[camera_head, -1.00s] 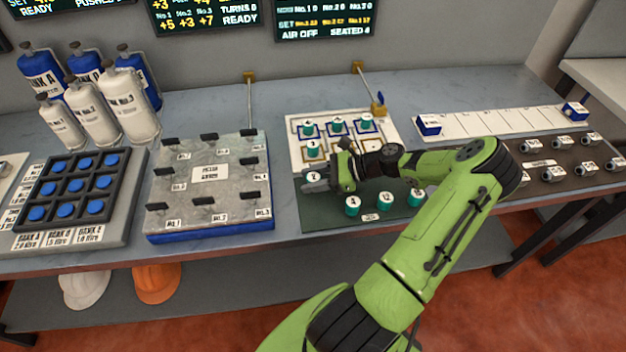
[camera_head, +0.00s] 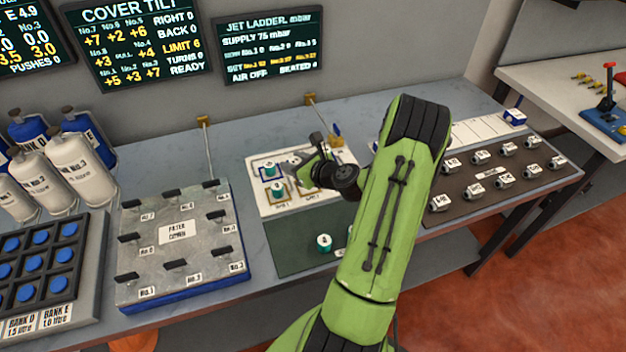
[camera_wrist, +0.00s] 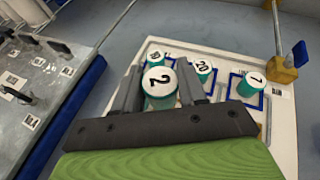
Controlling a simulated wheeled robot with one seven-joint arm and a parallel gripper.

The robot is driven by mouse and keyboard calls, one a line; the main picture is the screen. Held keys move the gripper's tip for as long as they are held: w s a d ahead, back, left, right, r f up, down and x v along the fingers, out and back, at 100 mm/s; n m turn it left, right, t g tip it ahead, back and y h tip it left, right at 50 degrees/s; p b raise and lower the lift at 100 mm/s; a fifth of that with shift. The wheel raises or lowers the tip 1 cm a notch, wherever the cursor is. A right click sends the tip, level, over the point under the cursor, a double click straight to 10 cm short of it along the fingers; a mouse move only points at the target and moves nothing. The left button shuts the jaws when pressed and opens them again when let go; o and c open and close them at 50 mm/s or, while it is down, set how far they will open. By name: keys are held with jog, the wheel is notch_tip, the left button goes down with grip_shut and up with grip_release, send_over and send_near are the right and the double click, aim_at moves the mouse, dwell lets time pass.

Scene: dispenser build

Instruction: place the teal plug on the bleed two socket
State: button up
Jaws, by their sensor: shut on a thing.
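My gripper (camera_wrist: 158,95) is shut on a teal plug (camera_wrist: 159,98) with a white top marked 2. In the head view my gripper (camera_head: 298,168) is over the white socket board (camera_head: 262,207), and the plug in it is hard to make out. In the wrist view other teal plugs stand on the board beyond the held one: a 20 (camera_wrist: 204,75), a 7 (camera_wrist: 252,84) and one partly hidden (camera_wrist: 154,57). I cannot make out the bleed two socket; my gripper and arm cover part of the board.
A dark green mat (camera_head: 290,255) in front of the board holds a teal plug (camera_head: 323,243). A brass post with a blue lever (camera_head: 335,131) stands at the board's back corner. The filter cover block (camera_head: 172,240) is to the left, a dark rack (camera_head: 520,185) to the right.

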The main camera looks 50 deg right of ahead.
jog(key=d+f+h+b, duration=0.1)
jog(key=f, duration=0.1)
jog(key=d+f+m+h+b, duration=0.1)
jog(key=f, duration=0.2)
jog(key=s+d+f+m+b, duration=0.1)
jog(key=f, duration=0.2)
jog(key=shift+d+f+h, duration=0.15)
jog(key=shift+d+h, duration=0.1)
jog(key=shift+h, duration=0.15)
jog(key=shift+f, duration=0.1)
